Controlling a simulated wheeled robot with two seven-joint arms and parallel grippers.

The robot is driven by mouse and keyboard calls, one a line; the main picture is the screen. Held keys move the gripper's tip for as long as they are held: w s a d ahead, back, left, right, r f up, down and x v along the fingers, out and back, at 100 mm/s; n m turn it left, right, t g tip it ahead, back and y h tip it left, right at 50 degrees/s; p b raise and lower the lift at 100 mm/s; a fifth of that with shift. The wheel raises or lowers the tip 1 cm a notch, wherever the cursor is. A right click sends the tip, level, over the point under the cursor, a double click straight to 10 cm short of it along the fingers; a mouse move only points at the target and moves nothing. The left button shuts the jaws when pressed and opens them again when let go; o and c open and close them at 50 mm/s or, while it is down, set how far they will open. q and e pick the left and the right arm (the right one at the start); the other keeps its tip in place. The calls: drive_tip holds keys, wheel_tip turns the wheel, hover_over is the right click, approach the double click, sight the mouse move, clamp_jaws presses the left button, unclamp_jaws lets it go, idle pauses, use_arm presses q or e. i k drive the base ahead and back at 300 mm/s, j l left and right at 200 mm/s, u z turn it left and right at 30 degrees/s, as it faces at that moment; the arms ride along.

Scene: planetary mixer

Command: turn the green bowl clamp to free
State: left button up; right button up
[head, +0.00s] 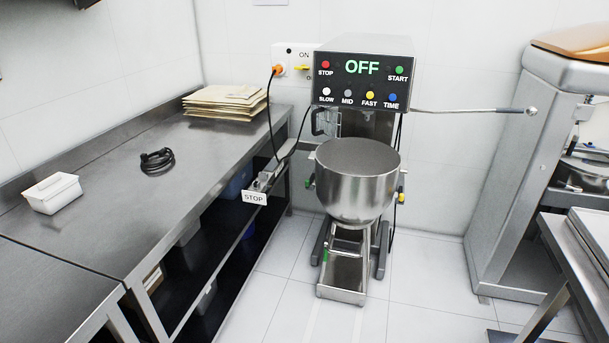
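The planetary mixer (362,45) stands by the back wall, its display reading OFF. Its steel bowl (358,185) sits under the head, upright, and looks empty from here. A small green part, which looks like the green bowl clamp (309,182), shows at the left side of the bowl; it is too small to tell which way it is turned. A yellow and blue part (402,197) shows at the bowl's right side. Another green mark (325,254) is low on the mixer's base. Neither of my grippers is in view.
A steel counter (110,215) runs along the left, with a white tub, a coiled black cable and stacked folders. A STOP sign (255,198) sticks out at its edge. A long lever (480,110) reaches right from the mixer. The floor before the mixer is clear.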

sight(307, 181)
drive_tip(key=i, duration=0.35)
drive_tip(key=i+z, duration=0.3)
drive_tip(key=i, duration=0.25)
